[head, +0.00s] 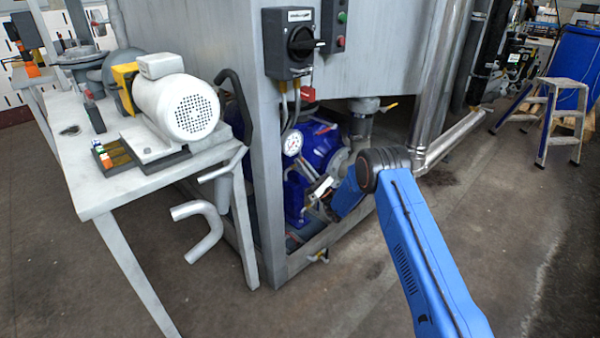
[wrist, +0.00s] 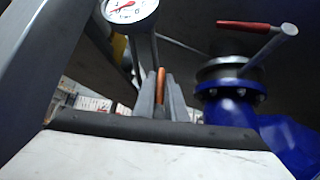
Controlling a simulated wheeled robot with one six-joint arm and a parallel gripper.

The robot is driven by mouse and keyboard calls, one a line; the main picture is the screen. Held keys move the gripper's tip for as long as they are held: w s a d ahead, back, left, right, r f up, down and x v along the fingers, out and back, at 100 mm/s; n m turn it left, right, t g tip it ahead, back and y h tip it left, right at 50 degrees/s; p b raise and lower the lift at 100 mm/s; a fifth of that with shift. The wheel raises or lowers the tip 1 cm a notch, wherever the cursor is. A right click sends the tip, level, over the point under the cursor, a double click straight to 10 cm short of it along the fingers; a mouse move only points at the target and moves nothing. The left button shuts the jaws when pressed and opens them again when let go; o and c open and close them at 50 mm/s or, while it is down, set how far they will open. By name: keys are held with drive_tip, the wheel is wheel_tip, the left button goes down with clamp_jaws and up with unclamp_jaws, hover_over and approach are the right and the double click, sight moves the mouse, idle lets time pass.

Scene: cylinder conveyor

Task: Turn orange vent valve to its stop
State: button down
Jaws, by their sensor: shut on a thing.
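The orange vent valve's handle (wrist: 161,82) shows in the wrist view as a narrow upright strip between the grey fingers of my gripper (wrist: 160,92). The gripper is shut on it. The fingers hide most of the valve, so I cannot tell its angle or how near its stop it is. In the head view, my blue arm reaches in low beside the blue pump (head: 318,133), and the orange handle cannot be made out there.
A round pressure gauge (wrist: 130,8) stands just behind the fingers; it also shows in the head view (head: 292,142). A red-handled lever (wrist: 245,25) sits above a blue flange to the right. A grey frame post (head: 268,180) is close left of my gripper.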

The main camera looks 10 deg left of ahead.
drive_tip(key=shift+w+d+m+t+h, duration=0.15)
drive_tip(key=shift+m+t+h, duration=0.25)
drive_tip(key=shift+m+t, duration=0.7)
drive_tip(key=c, duration=1.8)
unclamp_jaws()
drive_tip(key=shift+f, duration=0.1)
